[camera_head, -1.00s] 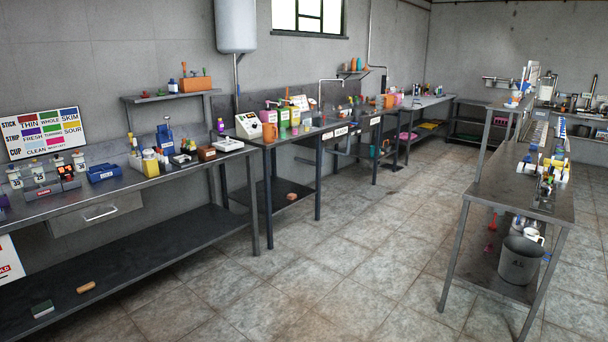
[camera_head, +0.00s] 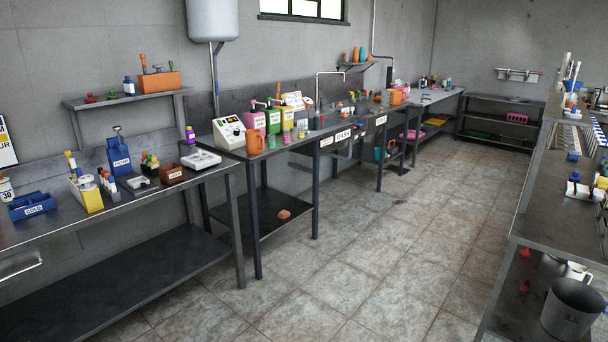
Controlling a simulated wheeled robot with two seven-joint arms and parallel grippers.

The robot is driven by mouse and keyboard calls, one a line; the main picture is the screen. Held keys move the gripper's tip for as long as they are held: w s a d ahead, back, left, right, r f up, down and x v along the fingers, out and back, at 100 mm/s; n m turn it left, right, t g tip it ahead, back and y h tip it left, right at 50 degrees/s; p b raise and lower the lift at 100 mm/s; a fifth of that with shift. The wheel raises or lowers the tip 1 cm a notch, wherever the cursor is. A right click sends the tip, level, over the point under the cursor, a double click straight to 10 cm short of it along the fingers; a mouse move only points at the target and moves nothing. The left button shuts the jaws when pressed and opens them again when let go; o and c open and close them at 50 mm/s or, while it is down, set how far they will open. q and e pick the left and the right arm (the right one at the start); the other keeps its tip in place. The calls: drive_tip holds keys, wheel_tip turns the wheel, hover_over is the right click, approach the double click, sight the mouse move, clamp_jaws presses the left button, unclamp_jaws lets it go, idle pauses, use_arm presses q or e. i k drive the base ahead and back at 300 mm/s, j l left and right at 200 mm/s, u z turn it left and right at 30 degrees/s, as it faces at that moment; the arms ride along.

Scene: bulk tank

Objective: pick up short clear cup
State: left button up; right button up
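I cannot make out a short clear cup for certain in the head view; the items on the benches are small and crowded. Several small items stand around the orange jug (camera_head: 255,144) and the pump bottles on the middle bench (camera_head: 241,156), too small to tell whether one is clear. Neither of my grippers is in the head view.
Cluttered benches run along the left wall, with a blue box (camera_head: 32,206) and a white tray (camera_head: 200,160) on the near one. A bench (camera_head: 535,228) stands at the right, with a grey bucket (camera_head: 571,308) on its lower shelf. The tiled floor (camera_head: 370,240) between is clear.

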sight(271, 138)
drive_tip(key=i, duration=3.8)
drive_tip(key=z, duration=0.5)
